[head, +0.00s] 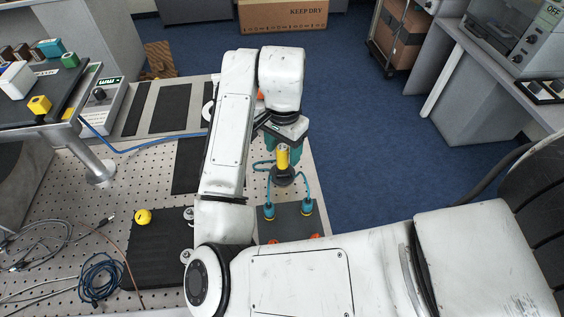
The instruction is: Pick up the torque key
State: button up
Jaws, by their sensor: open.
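My gripper (283,140) points down over the right part of the perforated table, below my white wrist. It is open, though its fingers are mostly hidden by the wrist and small in the picture. A yellow upright piece (282,158) shows just below and between the fingers, above a dark round base (283,176). I cannot tell whether the fingers touch it. None of the things is clearly marked as the torque key; this yellow piece may be it. A yellow round knob (143,216) lies on a black mat (155,250) to the left.
Two teal fittings with hoses (269,211) stand on a dark plate (288,225) close below my gripper. Blue cable coils (100,277) lie at lower left. A raised bench (40,130) with coloured blocks stands at far left. Blue floor (365,140) lies open to the right.

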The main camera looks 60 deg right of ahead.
aim_at(283, 160)
jog(key=shift+a+f, duration=0.1)
jog(key=shift+f, duration=2.1)
grip_shut()
